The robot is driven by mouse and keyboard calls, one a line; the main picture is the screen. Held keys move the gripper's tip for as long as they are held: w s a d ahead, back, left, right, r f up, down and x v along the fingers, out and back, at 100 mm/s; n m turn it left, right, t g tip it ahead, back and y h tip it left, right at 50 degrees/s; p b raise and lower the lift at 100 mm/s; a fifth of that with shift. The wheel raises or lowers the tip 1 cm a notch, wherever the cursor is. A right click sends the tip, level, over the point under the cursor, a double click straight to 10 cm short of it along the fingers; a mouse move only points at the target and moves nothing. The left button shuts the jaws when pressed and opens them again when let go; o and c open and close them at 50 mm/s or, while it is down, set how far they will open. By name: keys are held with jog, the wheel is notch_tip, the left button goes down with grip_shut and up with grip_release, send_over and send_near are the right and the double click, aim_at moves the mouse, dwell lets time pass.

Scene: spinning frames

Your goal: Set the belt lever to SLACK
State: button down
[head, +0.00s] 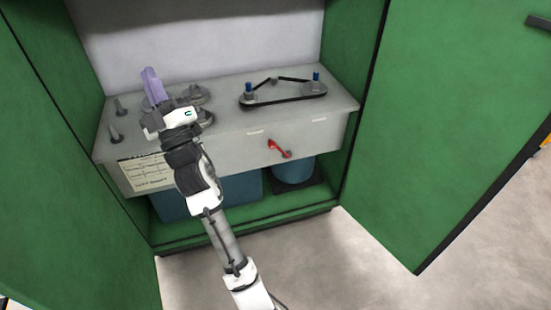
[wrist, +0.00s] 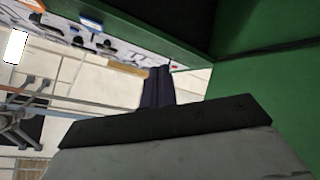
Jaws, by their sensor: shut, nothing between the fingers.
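The red belt lever (head: 279,149) is on the front face of the grey machine bed (head: 230,142) inside the green cabinet. It slants, with one end at the upper left and the other at the lower right. Small pale labels sit above it on the left (head: 255,132) and right (head: 319,119); their words are too small to read. A black belt (head: 285,98) runs round pulleys on top of the bed. My gripper (head: 151,76) is over the bed's left part, well left of the lever and apart from it. Its purplish fingers are together and empty; they also show in the wrist view (wrist: 157,87).
Open green doors stand at the left (head: 60,190) and right (head: 450,120). Grey spindles and discs are under and beside my gripper. A paper chart (head: 147,173) hangs on the bed's front left. A blue drum (head: 293,170) stands below the lever. Space before the lever is clear.

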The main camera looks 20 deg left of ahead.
jog(key=w+d+f+t+h, duration=0.15)
jog(key=w+f+h, duration=0.45)
jog(key=w+f, duration=0.6)
jog(key=w+d+f+n+h, duration=0.1)
jog(key=d+f, duration=0.3)
jog(key=f, duration=0.7)
jog(key=w+d+f+n+g+h+b, duration=0.1)
jog(key=w+d+f+h, duration=0.2)
jog(key=f, duration=0.8)
jog(key=w+d+f+n+g+h, duration=0.1)
jog(key=d+f, duration=0.4)
jog(key=f, duration=0.5)
jog(key=w+h, duration=0.1)
jog(key=h, duration=0.1)
jog(key=shift+w+d+f+n+h, duration=0.2)
jog(key=shift+f+n+h, duration=0.1)
jog(key=shift+f+h, duration=0.1)
jog(key=shift+w+a+r, duration=0.1)
jog(key=shift+w, duration=0.05)
